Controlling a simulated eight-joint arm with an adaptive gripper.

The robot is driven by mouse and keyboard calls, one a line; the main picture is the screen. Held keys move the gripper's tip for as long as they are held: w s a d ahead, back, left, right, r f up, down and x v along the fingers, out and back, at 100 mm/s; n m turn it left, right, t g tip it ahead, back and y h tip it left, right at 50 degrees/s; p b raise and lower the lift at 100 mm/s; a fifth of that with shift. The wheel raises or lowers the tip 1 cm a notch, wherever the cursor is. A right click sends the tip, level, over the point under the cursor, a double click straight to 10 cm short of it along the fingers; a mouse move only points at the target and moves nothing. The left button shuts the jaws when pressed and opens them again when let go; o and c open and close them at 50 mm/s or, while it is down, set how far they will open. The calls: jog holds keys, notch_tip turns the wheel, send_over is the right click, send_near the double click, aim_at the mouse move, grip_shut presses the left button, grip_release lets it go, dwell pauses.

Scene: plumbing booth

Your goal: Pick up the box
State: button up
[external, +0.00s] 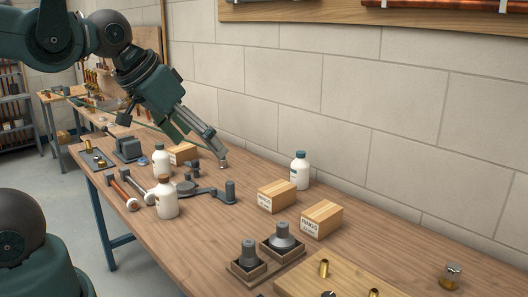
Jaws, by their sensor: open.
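Three small tan boxes show on the wooden workbench. One box (277,196) stands near the middle, and a second box (322,219) with a printed white label stands just to its right and nearer the camera. A third box (183,154) stands farther back, partly hidden behind a white bottle. My gripper (222,163) is open and empty, reaching down at a slant over the bench between the far box and the middle box. It is apart from all three boxes. Its fingertips are small in this view.
White bottles (167,197) stand at left, and another bottle (300,171) stands behind the middle box. A dark pipe tool (208,194) lies in front of my gripper. A holder with grey fittings (248,265) and a wooden board (345,280) are nearer. The wall borders the bench.

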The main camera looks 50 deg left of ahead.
jog(key=w+a+r+n+g+y, duration=0.1)
jog(key=w+a+r+n, duration=0.15)
jog(key=w+a, duration=0.45)
jog(key=w+a+r+n+g, duration=0.1)
jog(key=w+a+r+n, duration=0.15)
jog(key=w+a, duration=0.45)
jog(key=w+a+f+n+g, duration=0.1)
jog(key=w+a+f+n, duration=0.15)
jog(key=w+a, duration=0.5)
jog(key=w+a+f+n+g, duration=0.1)
jog(key=w+a+f+n, duration=0.15)
jog(key=w+a, duration=0.5)
jog(key=n+g+h, duration=0.1)
jog(key=n+g, duration=0.2)
jog(key=n, duration=0.6)
send_near(181, 147)
jog(key=f, duration=0.3)
jog(key=f+b, duration=0.1)
jog(key=f, duration=0.1)
jog(key=shift+w+d, duration=0.2)
jog(key=shift+d, duration=0.15)
jog(key=shift+s+a+f, duration=0.1)
jog(key=shift+a+f, duration=0.2)
jog(key=shift+f, duration=0.1)
